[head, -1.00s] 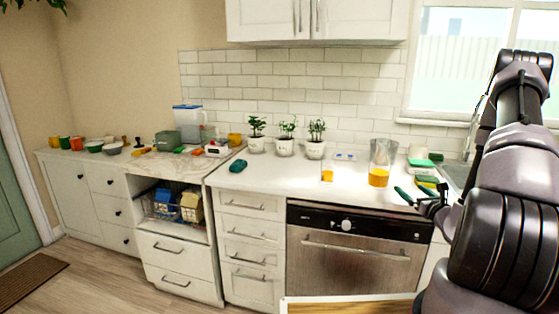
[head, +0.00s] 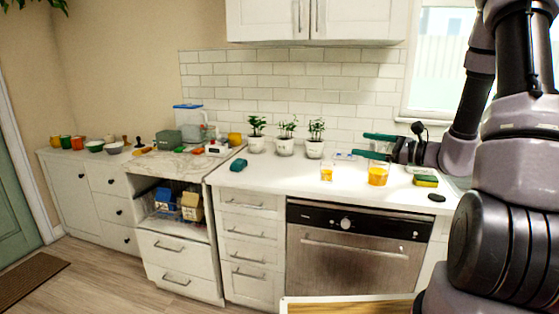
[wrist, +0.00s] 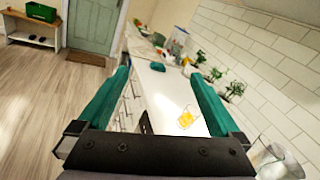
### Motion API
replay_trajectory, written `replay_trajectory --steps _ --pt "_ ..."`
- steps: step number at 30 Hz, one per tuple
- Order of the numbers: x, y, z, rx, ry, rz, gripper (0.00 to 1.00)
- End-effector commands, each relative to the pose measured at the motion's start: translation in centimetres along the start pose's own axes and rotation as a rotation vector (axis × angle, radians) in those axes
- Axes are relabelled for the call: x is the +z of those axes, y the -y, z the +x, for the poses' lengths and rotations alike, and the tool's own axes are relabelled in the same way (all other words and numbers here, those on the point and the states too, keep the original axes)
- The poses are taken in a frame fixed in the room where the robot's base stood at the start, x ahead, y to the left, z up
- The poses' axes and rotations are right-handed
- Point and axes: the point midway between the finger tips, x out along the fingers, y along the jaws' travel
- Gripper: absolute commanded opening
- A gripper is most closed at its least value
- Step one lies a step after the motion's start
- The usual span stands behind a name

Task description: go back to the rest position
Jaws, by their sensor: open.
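My gripper (head: 361,145) is open with its two green fingers pointing left, above the right part of the white counter. It also shows in the wrist view (wrist: 160,75), with nothing between the fingers. Orange liquid in a glass (wrist: 187,119) shows beyond the fingers in the wrist view.
Three potted plants (head: 285,146) stand along the tiled wall. A teal object (head: 238,165) lies on the counter (head: 270,178). A yellow-green sponge (head: 425,181) and a dark oval item (head: 437,198) lie at the right. The dishwasher (head: 350,250) is shut.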

Motion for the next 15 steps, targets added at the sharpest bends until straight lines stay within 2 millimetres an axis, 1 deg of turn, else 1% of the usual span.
replay_trajectory --steps 1,3,6,9,12,15 --pt "2.6 -1.7 0.7 0.096 -0.006 -0.067 1.0" --pt "5.1 -4.3 1.0 0.229 -0.029 -0.149 1.0" --pt "7.9 -7.9 0.7 0.403 -0.078 -0.28 1.0" --pt "10.1 -11.0 -0.3 0.558 -0.144 -0.424 1.0" --pt "11.6 -13.4 -1.9 0.69 -0.223 -0.58 1.0" --pt "12.9 -15.0 -3.9 0.796 -0.313 -0.749 1.0"
